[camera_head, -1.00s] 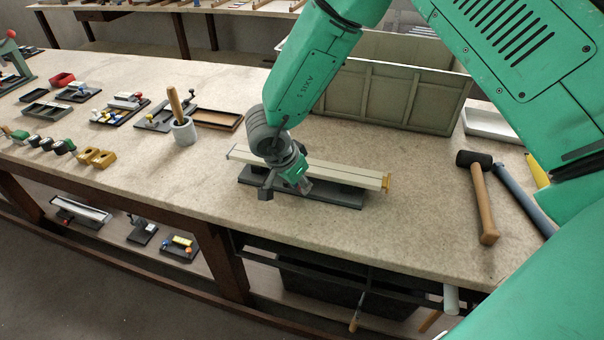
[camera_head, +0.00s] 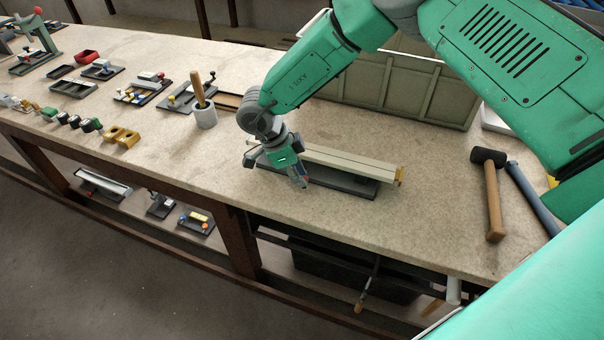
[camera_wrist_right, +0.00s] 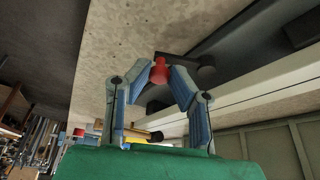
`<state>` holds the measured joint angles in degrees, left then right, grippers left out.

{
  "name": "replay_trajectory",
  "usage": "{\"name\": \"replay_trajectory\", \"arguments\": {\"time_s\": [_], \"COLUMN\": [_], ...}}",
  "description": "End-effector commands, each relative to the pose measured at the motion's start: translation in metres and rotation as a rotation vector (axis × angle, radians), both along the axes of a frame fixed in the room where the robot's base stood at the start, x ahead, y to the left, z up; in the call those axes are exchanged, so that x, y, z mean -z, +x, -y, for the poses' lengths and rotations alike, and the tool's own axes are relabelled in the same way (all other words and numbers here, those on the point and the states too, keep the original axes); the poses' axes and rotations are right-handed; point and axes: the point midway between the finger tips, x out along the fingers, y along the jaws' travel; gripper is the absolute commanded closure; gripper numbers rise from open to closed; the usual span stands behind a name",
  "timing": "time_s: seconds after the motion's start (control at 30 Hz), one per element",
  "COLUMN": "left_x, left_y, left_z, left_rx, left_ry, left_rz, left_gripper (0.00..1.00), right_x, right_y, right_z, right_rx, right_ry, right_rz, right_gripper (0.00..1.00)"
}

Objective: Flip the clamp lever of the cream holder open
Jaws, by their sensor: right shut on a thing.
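A long cream holder (camera_head: 345,163) lies on a dark grey base (camera_head: 350,187) on the bench. My right gripper (camera_head: 300,181) is low at its left end and hides that end in the head view. In the right wrist view, my right gripper (camera_wrist_right: 160,68) has both fingertips against a red knob (camera_wrist_right: 160,73). A dark lever part (camera_wrist_right: 190,62) shows beside the knob, partly hidden by a finger. The holder's pale profile (camera_wrist_right: 250,92) runs past the right finger. My left gripper is not in view.
A grey cup with a wooden handle (camera_head: 204,115) stands left of the arm. A mallet (camera_head: 493,200) lies to the right, and a grey-green crate (camera_head: 400,85) stands behind. Small fixtures crowd the bench's left; its front strip is mostly clear.

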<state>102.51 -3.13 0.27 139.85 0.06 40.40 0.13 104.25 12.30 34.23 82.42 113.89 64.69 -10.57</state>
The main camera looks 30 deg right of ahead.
Motion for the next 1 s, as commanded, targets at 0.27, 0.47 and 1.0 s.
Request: {"name": "replay_trajectory", "arguments": {"time_s": [0.27,0.47,1.0], "left_x": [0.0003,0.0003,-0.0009], "left_y": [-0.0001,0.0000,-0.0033], "left_z": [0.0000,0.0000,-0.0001], "left_rx": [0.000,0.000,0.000], "left_ry": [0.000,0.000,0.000], "left_rz": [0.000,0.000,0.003], "left_gripper": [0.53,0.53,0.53], "right_x": [0.0045,0.0046,-0.0029], "right_y": [-0.0020,-0.0022,-0.0008], "right_z": [-0.0007,-0.0007,-0.0023], "right_rx": [0.030,0.030,0.028], "right_ry": [0.000,0.000,0.000], "right_rz": [-0.008,-0.008,0.000], "right_gripper": [1.00,1.00,0.61]}}
